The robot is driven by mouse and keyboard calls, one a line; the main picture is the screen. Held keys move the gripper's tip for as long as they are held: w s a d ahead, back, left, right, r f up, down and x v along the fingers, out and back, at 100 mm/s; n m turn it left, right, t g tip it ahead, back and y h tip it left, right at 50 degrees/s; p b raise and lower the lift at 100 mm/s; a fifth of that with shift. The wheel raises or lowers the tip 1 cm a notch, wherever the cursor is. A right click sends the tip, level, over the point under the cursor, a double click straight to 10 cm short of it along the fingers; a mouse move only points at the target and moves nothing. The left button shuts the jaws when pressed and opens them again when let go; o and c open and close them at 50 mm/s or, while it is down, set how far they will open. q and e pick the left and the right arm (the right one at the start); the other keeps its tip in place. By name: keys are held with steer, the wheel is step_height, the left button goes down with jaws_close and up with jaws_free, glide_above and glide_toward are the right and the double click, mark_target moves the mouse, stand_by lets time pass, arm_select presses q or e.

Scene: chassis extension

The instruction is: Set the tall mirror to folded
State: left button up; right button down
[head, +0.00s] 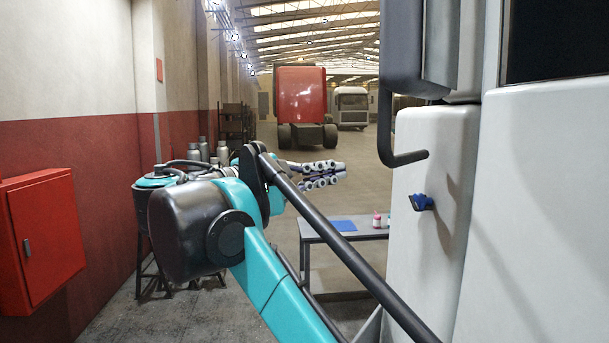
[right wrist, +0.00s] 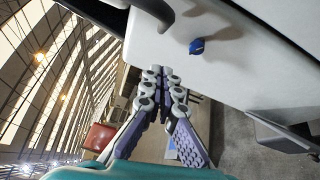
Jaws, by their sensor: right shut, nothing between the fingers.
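The tall mirror (head: 405,45) is a dark housing high on the right in the head view, beside the pale truck cab. Its bent black tube (head: 385,125) runs down from it and turns in to the cab panel. In the right wrist view the tube (right wrist: 155,12) shows at the top, cut off by the frame edge. My right gripper (head: 336,173) is shut and empty, left of the tube and lower than it, with a gap between them. It also shows in the right wrist view (right wrist: 165,82). My left gripper is not in view.
A blue knob (head: 421,203) sticks out of the cab panel (head: 425,270) below the tube. A grey table (head: 342,231) with a blue sheet and small bottles stands beyond my arm. A red wall cabinet (head: 42,235) is at left. The aisle toward the red truck (head: 300,95) is open.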

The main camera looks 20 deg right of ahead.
steer(key=s+d, duration=0.1)
steer(key=d, duration=0.1)
steer(key=s+d+r, duration=0.1)
steer(key=s+d, duration=0.1)
stand_by(0.3)
steer(key=s+d+n+t+y, duration=0.1)
steer(key=s+d+n+t, duration=0.2)
steer(key=s, duration=0.3)
steer(key=shift+s+d+t+y+p, duration=0.2)
steer(key=shift+d+t+y+p, duration=0.15)
steer(key=shift+t, duration=0.45)
